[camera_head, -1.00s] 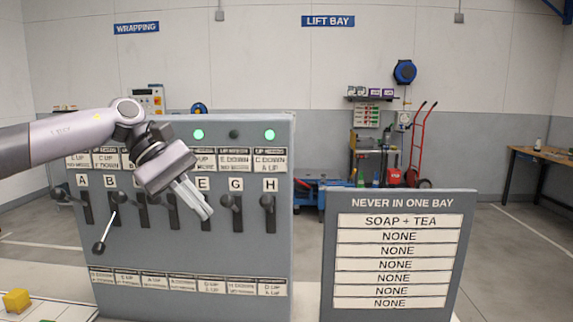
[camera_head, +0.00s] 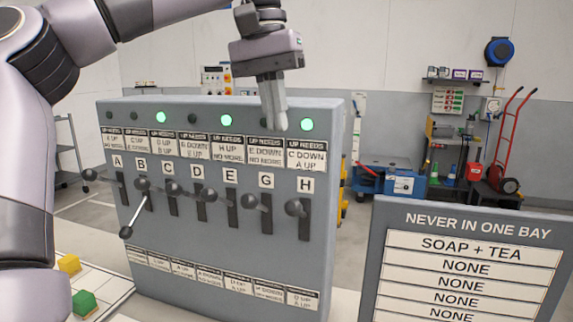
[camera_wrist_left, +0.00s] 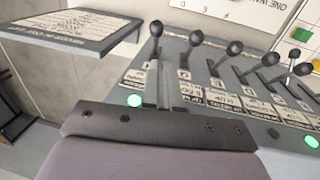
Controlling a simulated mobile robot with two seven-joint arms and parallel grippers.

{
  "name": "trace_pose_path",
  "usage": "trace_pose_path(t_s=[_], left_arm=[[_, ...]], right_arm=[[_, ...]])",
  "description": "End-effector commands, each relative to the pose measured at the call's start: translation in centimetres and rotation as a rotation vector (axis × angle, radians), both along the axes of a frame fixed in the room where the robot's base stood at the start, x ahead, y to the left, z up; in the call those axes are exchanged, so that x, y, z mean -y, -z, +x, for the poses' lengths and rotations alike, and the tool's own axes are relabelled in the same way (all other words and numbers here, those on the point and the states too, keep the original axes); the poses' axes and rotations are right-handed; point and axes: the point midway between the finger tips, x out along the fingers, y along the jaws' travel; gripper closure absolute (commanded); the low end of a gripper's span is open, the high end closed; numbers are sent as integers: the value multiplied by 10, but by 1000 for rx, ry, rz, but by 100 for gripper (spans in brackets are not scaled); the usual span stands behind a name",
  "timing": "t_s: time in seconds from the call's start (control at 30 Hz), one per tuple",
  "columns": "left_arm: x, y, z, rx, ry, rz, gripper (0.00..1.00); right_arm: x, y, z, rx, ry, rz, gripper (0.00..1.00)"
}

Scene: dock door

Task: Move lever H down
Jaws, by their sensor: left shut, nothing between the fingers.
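Lever H (camera_head: 295,208) is the rightmost lever on the grey panel (camera_head: 215,240). Its dark round knob sticks out at the upper part of its slot, under the label H. In the left wrist view lever H (camera_wrist_left: 156,30) is the knob just beyond the fingers. My left gripper (camera_head: 280,127) is shut and empty, pointing down at the panel's top label row, above and left of lever H. It also shows in the left wrist view (camera_wrist_left: 158,66). It seems apart from the lever. My right gripper is out of view.
Lever G (camera_head: 250,201) stands close left of H. Lever B (camera_head: 127,231) hangs low on a pale rod; the others stick out higher. A green lamp (camera_head: 307,124) glows above H. The sign board (camera_head: 470,250) stands right of the panel. Yellow (camera_head: 69,263) and green blocks lie at lower left.

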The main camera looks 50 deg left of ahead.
Motion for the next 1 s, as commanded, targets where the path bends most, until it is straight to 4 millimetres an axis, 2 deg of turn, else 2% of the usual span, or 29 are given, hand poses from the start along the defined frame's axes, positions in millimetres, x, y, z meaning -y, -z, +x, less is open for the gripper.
trace_pose_path(t_s=[0.17,0.6,0.8,1.0], left_arm=[[1,15,1,-2,-1,-2,100],[11,84,6,-3,-1,-3,100],[13,97,8,-1,-1,-1,100],[13,99,8,0,-2,-2,100]], right_arm=[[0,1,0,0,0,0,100],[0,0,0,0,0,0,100],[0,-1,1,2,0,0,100],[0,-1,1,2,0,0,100]])
